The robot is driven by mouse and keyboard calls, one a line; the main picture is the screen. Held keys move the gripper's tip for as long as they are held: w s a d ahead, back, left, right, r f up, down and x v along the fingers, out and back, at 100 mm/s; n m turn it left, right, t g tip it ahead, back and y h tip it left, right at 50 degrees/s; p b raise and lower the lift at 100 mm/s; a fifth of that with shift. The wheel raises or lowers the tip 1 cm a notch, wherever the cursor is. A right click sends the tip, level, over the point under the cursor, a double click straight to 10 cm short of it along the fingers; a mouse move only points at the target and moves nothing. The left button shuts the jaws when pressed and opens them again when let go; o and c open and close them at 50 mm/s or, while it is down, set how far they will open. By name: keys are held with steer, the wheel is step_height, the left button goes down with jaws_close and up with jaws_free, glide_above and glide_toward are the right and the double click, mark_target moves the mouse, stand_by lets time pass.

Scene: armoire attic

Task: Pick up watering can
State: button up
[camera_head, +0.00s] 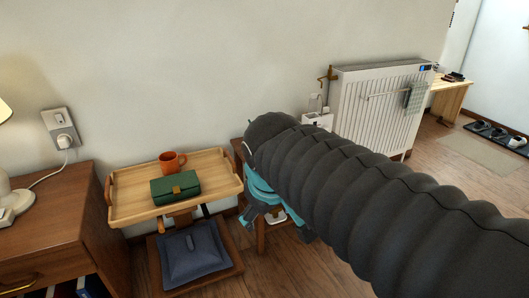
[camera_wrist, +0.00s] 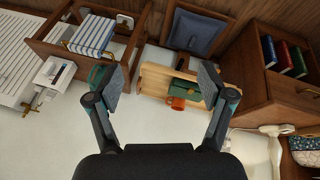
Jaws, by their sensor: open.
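My gripper (camera_wrist: 161,84) is open and empty in the wrist view, its two dark finger pads wide apart. In the head view the gripper (camera_head: 277,221) hangs right of the tray stand, mostly covered by my ribbed dark arm. In the head view no watering can is visible; my arm hides that area.
A wooden tray stand (camera_head: 122,205) holds an orange mug (camera_head: 172,161) and a green case (camera_head: 175,187), with a blue-grey cushion (camera_head: 193,253) below. A wooden cabinet (camera_head: 50,232) stands left. A white radiator (camera_head: 378,108) is at the wall. Open floor (camera_head: 440,180) lies right.

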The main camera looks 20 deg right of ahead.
steer(key=w+d+n+g+h+b, duration=0.1)
steer(key=w+d+n+h+b, duration=0.2)
steer(key=w, duration=0.8)
steer(key=w+d+n+g+h+b, duration=0.15)
steer(key=w+d+n, duration=0.3)
steer(key=w, duration=0.65)
steer(key=w+d+f+n+h+b, duration=0.1)
steer(key=w+f+n+h, duration=0.35)
steer(key=w, duration=0.65)
steer(key=w+d+f+n+h+b, duration=0.1)
steer(key=w+f+n+h+b, duration=0.2)
steer(key=w+f, duration=0.5)
steer(key=shift+n+g, duration=0.35)
steer(key=shift+n, duration=0.35)
steer(key=x, duration=0.4)
steer(key=w+b+x, duration=0.1)
steer(key=x, duration=0.3)
steer(key=w+r+x, duration=0.1)
steer(key=x, duration=0.4)
steer(key=c, duration=1.1)
steer(key=shift+r, duration=0.15)
